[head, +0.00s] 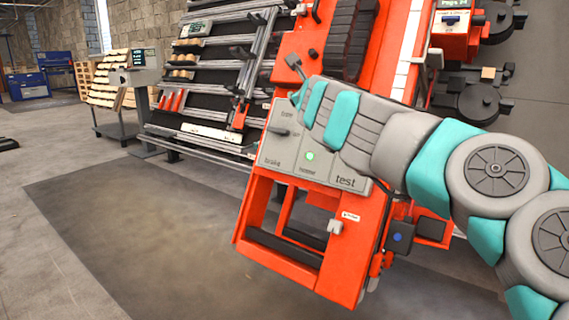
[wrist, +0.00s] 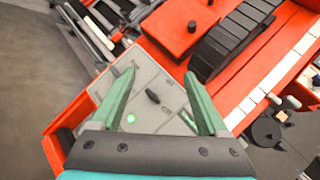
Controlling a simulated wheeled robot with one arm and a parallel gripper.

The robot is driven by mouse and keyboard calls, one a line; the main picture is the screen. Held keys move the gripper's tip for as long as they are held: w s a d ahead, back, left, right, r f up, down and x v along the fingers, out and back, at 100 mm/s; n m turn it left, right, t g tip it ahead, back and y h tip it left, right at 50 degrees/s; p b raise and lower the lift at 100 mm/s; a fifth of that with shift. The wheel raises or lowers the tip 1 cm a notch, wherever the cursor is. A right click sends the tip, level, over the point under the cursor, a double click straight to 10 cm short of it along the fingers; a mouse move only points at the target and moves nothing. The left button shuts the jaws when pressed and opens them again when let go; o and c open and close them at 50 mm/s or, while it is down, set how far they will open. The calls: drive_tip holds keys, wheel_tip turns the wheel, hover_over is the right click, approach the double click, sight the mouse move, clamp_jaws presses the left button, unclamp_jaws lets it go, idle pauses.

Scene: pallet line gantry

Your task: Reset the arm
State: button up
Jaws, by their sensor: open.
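A grey control panel (head: 290,150) sits on the orange machine, with the words "brake", "home" and "test" along its lower edge. A round green light (head: 310,155) glows above "home"; it also shows in the wrist view (wrist: 131,118). A dark knob (head: 278,130) sticks out of the panel's left part. In the wrist view the knob (wrist: 153,96) appears between my two green fingers. My gripper (wrist: 160,76) is open and empty, in front of the panel. In the head view my gripper and arm hide the panel's upper right. Contact with the panel cannot be told.
The orange machine frame (head: 255,228) stands on a dark floor mat (head: 120,235). A sloped rack (head: 200,95) with rails and parts stands behind it to the left. Wooden pallets (head: 108,90) and a blue unit (head: 28,85) are farther back.

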drive_tip(key=s+a+r+n+g+y, duration=0.2)
drive_tip(key=s+a+n+y, duration=0.8)
drive_tip(key=s+n, duration=0.4)
drive_tip(key=s+a+f+n+g+h, duration=0.1)
drive_tip(key=s+a+f+n+g, duration=0.1)
drive_tip(key=s+f+n+g, duration=0.5)
drive_tip(key=s+a+f+n+g+h, duration=0.15)
drive_tip(key=s+f+n, duration=0.25)
drive_tip(key=f, duration=0.7)
drive_tip(key=s+d+f+n+g+h, duration=0.1)
drive_tip(key=s+d+f+n+h, duration=0.2)
drive_tip(key=f, duration=0.4)
drive_tip(key=s+d+f+g, duration=0.2)
drive_tip(key=s+d+f, duration=0.1)
drive_tip(key=s+f, duration=0.3)
drive_tip(key=s+d+f+n+g+h, duration=0.2)
drive_tip(key=s+d+f+g+h, duration=0.4)
drive_tip(key=s+d+f, duration=0.9)
drive_tip(key=s+d+r+p, duration=0.1)
drive_tip(key=r+p, duration=0.5)
drive_tip(key=r, duration=0.1)
drive_tip(key=s+d+r+p, duration=0.1)
drive_tip(key=s+r+p, duration=0.1)
drive_tip(key=r+p, duration=0.5)
drive_tip(key=shift+s+d+r+p, duration=0.15)
drive_tip(key=shift+s+r+p, duration=0.15)
drive_tip(key=shift+r, duration=0.2)
